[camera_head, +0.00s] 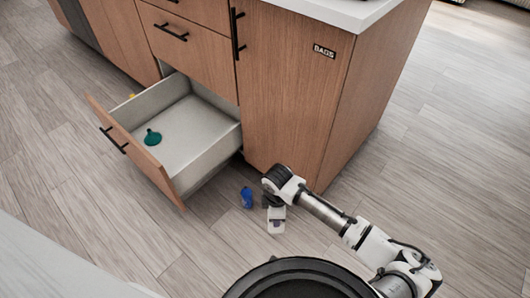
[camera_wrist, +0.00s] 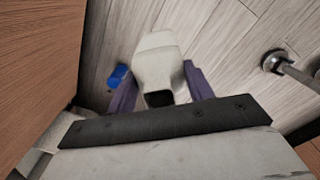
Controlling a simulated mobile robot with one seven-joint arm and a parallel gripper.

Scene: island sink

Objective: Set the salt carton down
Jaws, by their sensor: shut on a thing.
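The salt carton (camera_wrist: 158,50) is a pale, off-white box with a dark patch at its near end. In the wrist view it sits between the two purple fingers of my gripper (camera_wrist: 160,84), which are shut on it. In the head view the carton (camera_head: 276,226) shows as a small white block below my gripper (camera_head: 275,207), low over the floor in front of the cabinet corner. I cannot tell whether its underside touches the floor. The fingers are small and partly hidden in the head view.
A blue object (camera_head: 246,197) lies on the wood floor just left of the carton. An open drawer (camera_head: 205,150) stands out at left, holding a green funnel-like item (camera_head: 152,138). The wooden cabinet (camera_head: 290,95) rises behind my gripper. Floor right of the cabinet (camera_head: 450,120) is clear.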

